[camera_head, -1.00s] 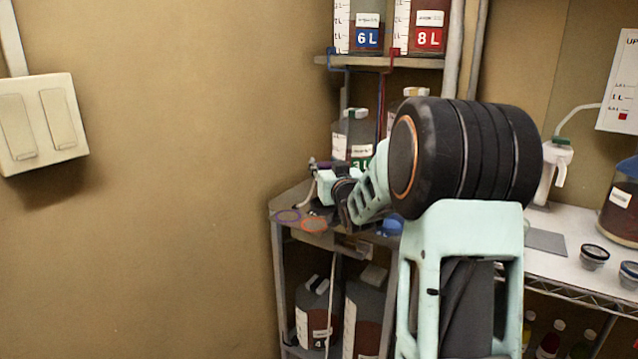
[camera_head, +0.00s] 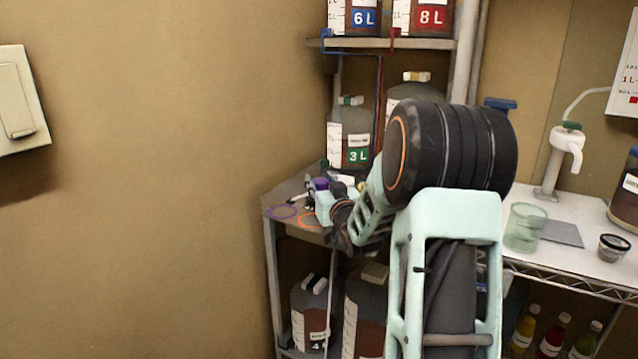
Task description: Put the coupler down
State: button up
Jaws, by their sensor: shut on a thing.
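My gripper (camera_head: 322,202) is at the left part of the corner shelf, low over its top. It is small in the view and partly hidden by my own arm. A small purple piece (camera_head: 321,184) shows at its fingers, with dark and white bits beside it; the gripper is shut, and this piece seems to be the coupler in it. I cannot tell whether it touches the shelf top. A purple ring (camera_head: 283,212) and an orange ring (camera_head: 306,219) are marked on the shelf top (camera_head: 275,196) just left of and below the gripper.
The 3 L bucket (camera_head: 357,140) stands behind the gripper. Buckets marked 6 L (camera_head: 352,18) and 8 L (camera_head: 430,18) are on the shelf above. More buckets (camera_head: 312,315) stand below. A clear cup (camera_head: 525,228) and a grey mat (camera_head: 562,233) are on the right bench.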

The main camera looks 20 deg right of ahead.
jog(key=o, duration=1.4)
jog(key=shift+r, duration=0.2)
jog(key=s, duration=0.4)
jog(key=s+a, duration=0.1)
jog(key=s, duration=0.7)
jog(key=shift+a+p, duration=0.2)
jog(key=shift+p, duration=0.1)
